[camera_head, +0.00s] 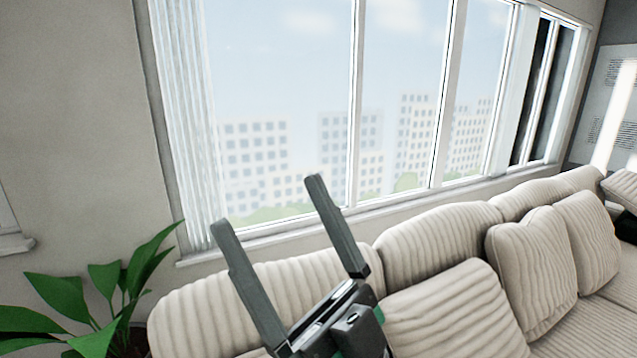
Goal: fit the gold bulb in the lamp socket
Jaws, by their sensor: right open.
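My right gripper (266,205) is raised in front of the sofa and window, at the lower middle of the head view. Its two dark fingers are spread wide apart with nothing between them. The gold bulb and the lamp socket are not in view. My left gripper is not in view.
A beige ribbed sofa (435,237) with cushions (533,262) runs along the wall from the lower middle to the right. A large window (285,100) with a pale curtain (185,110) is behind it. A green potted plant (65,296) stands at the lower left.

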